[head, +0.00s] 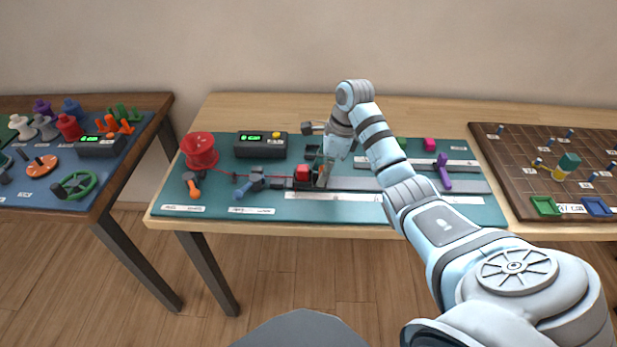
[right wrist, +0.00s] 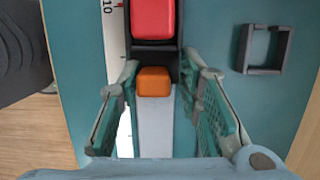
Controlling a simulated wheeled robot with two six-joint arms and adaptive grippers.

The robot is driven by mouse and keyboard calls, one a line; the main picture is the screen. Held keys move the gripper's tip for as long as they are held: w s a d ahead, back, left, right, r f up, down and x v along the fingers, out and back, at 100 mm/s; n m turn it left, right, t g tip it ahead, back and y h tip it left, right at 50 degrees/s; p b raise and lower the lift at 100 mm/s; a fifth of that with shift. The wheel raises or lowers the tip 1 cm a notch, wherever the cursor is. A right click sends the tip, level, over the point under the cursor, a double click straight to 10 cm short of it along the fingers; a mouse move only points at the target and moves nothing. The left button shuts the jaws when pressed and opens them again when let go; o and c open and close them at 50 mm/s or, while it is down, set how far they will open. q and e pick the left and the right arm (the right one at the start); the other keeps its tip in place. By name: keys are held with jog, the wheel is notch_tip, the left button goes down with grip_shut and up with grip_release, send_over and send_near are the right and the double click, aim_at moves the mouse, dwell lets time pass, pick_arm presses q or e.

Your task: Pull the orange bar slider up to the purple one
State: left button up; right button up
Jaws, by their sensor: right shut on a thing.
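The orange bar slider (right wrist: 153,81) shows in the right wrist view as a small orange block at the end of a black body on a grey rail (right wrist: 155,130). My right gripper (right wrist: 160,72) has its fingers on both sides there, shut on the slider. In the head view the right gripper (head: 320,174) is low over the rail, beside a red block (head: 302,173), and largely hides the orange slider. A purple piece (head: 443,171) stands across the rail near its right end. My left gripper is not in view.
A red spool (head: 199,150) and a dark box with a green display (head: 260,145) stand at the mat's left. A white scale (head: 330,197) runs along the rail's front. The rail looks clear right of my gripper, before the purple piece.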

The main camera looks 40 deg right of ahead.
aim_at(442, 177)
jog(key=shift+s+a+f, duration=0.15)
jog(key=shift+s+f, duration=0.05)
jog(key=shift+f, duration=0.05)
